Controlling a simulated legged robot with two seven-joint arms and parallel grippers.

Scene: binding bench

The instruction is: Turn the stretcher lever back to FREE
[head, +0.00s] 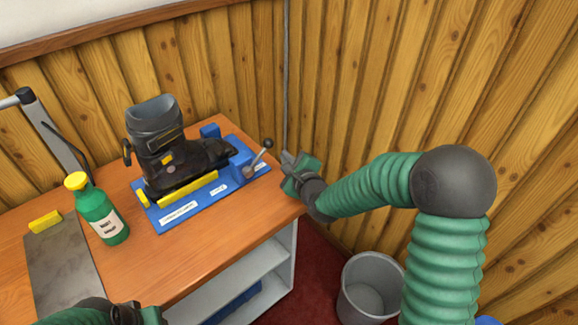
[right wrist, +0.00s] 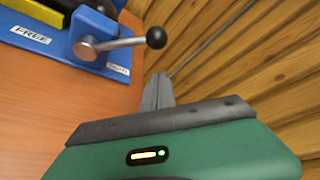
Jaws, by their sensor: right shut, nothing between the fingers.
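The stretcher lever is a metal bar with a black ball knob (head: 268,143), pivoted on a blue block at the right end of the blue stretcher base (head: 207,203). In the right wrist view the lever (right wrist: 118,43) points right, over the side with a small label (right wrist: 118,70) too blurred to read for sure. The FREE label (right wrist: 30,34) lies left of the pivot. A dark ski boot (head: 168,150) sits on the base. My right gripper (head: 289,159) is shut and empty, right of the knob and apart from it. My left gripper (head: 150,315) shows only partly at the bottom edge; its fingers are hidden.
A green bottle with a yellow cap (head: 103,212) and a grey plate (head: 62,262) with a yellow block stand on the left of the wooden bench (head: 215,262). A plank wall (head: 350,80) is close behind my right gripper. A grey bin (head: 370,287) stands on the floor.

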